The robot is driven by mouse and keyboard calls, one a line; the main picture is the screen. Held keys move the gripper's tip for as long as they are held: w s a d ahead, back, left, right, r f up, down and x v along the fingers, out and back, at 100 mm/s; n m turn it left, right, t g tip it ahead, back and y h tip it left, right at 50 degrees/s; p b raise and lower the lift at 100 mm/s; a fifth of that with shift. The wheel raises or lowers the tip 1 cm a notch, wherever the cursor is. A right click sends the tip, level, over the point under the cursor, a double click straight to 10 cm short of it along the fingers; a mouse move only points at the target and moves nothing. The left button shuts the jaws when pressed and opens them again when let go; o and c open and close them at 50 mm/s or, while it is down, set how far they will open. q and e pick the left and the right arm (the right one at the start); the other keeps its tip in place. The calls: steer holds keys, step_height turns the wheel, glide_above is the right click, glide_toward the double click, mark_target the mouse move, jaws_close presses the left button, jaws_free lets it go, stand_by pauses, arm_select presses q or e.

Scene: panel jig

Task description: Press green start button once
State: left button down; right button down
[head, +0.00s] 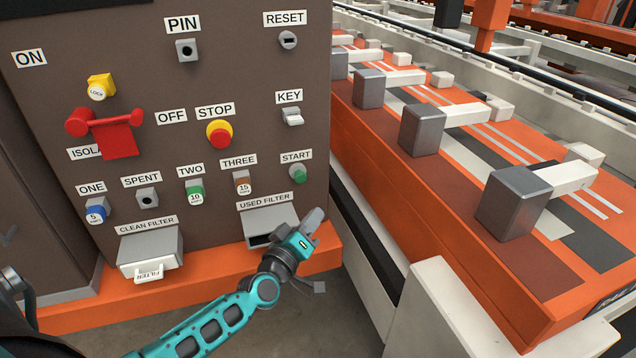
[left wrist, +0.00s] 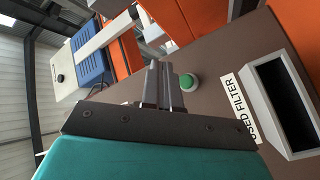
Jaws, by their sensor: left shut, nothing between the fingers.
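The green start button (head: 298,174) sits on the brown panel (head: 240,115) under the START label, at the panel's lower right. In the left wrist view the green button (left wrist: 188,82) shows just beyond and to the right of my fingertips. My left gripper (head: 318,214) is shut and empty, below and slightly right of the button in the head view. It also shows in the left wrist view (left wrist: 163,68), its two fingers together. A gap between fingertips and button seems to remain, but its depth is hard to tell. My right gripper is not in view.
The used filter box (head: 270,222) juts out right beside my left gripper, and the clean filter box (head: 150,250) is further left. A red stop button (head: 219,133) and a key switch (head: 292,116) are above. An orange conveyor machine (head: 450,180) stands to the right.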

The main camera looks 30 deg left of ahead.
mark_target(299, 175)
arm_select(q)
steer(key=shift+w+a+n+y, duration=0.1)
steer(key=shift+w+n+y, duration=0.25)
steer(key=shift+w, duration=0.25)
steer(key=w+a+b, duration=0.5)
steer(key=a, duration=0.1)
steer(key=shift+w+a, duration=0.35)
steer(key=shift+w+a, duration=0.1)
stand_by(1.9)
steer(key=shift+w+a+r+b, duration=0.1)
steer(key=shift+w+a+b, duration=0.1)
steer(key=shift+a+b, duration=0.1)
steer(key=shift+d, duration=0.1)
